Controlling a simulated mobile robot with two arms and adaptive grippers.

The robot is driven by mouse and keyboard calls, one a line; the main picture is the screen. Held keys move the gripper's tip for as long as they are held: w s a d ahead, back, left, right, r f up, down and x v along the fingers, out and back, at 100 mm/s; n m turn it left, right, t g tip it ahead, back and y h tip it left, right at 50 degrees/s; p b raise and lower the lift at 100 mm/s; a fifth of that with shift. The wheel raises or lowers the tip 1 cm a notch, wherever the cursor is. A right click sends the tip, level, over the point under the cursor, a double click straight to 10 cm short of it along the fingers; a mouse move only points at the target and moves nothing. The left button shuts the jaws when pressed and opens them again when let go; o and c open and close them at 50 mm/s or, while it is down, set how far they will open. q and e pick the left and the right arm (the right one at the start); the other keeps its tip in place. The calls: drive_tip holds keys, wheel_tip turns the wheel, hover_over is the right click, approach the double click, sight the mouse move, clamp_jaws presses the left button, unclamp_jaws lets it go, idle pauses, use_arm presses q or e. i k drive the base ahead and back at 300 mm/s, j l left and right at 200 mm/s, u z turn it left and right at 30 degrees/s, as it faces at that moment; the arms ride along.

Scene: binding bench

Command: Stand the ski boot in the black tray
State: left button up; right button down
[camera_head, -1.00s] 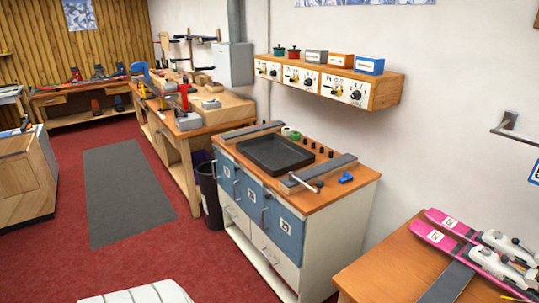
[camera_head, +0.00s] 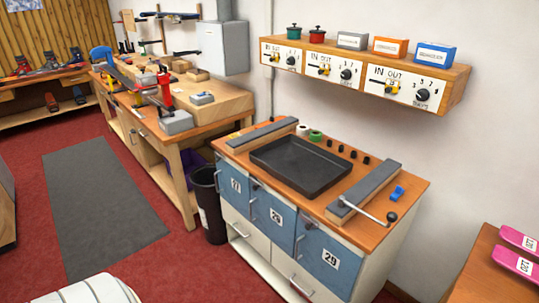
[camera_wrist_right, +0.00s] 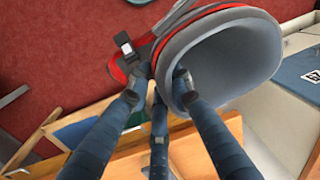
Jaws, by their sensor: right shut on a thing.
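The black tray (camera_head: 300,168) lies on the wooden top of the blue-and-white cabinet in the head view and is empty. The ski boot (camera_wrist_right: 232,60), red and grey with a wide grey cuff opening, shows only in the right wrist view. My right gripper (camera_wrist_right: 158,85) is shut on the boot's cuff, with one finger at the opening and the others on the outside. The boot's lower part is cut off or hidden. The boot and my right gripper are outside the head view. My left gripper is in neither view.
Grey rails (camera_head: 364,188) flank the tray, the right one with a crank handle (camera_head: 392,216). Green tape (camera_head: 315,135), dark knobs and a blue clip (camera_head: 397,193) lie around it. A shelf (camera_head: 364,75) hangs above. A black bin (camera_head: 208,205) stands left of the cabinet.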

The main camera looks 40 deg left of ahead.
sight(302, 164)
drive_tip(key=j, duration=0.6)
drive_tip(key=i+j+u, duration=0.1)
drive_tip(key=j, duration=0.5)
drive_tip(key=i+j, duration=0.1)
drive_tip(key=j, duration=0.5)
drive_tip(key=j+u, duration=0.1)
drive_tip(key=j, duration=0.5)
drive_tip(key=i, duration=0.05)
